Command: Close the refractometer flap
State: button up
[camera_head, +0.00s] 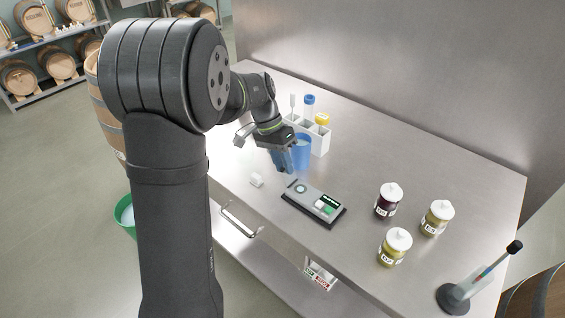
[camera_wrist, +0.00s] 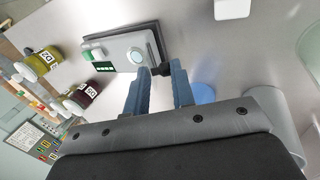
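The refractometer (camera_head: 313,203) is a grey device on a dark base, lying on the steel table. It has a green display, light buttons and a round pale sample window (camera_wrist: 137,57) at its end near my gripper. A small dark part (camera_wrist: 161,69), possibly the flap seen edge-on, stands beside the window; I cannot tell its angle. Contact is unclear.
A blue cup (camera_head: 303,150) and a white rack (camera_head: 320,138) with tubes stand close behind my gripper. A small white block (camera_head: 256,181) lies left of the device. Jars (camera_head: 388,200) with white lids and a black-based stand (camera_head: 455,298) are to the right.

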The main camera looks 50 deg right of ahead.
aim_at(291, 177)
grip_shut()
jog(key=s+t, duration=0.1)
jog(key=t, duration=0.1)
jog(key=s+r+t, duration=0.1)
jog(key=shift+t, duration=0.4)
jog(key=s+t, duration=0.2)
jog(key=t, duration=0.1)
jog(key=shift+t, duration=0.3)
jog(key=s+t, duration=0.1)
jog(key=t, duration=0.1)
jog(key=s+t, duration=0.1)
jog(key=t, duration=0.1)
jog(key=shift+s+f, duration=0.3)
jog(key=shift+f, duration=0.05)
jog(key=shift+s+f+t, duration=0.25)
jog(key=shift+s+t, duration=0.05)
jog(key=shift+t, duration=0.55)
jog(key=shift+s+f+t, duration=0.2)
jog(key=shift+s+t, duration=0.05)
jog(key=shift+t, duration=0.55)
jog(key=shift+s+f+t, duration=0.25)
jog(key=shift+s+t, duration=0.05)
jog(key=shift+t, duration=0.55)
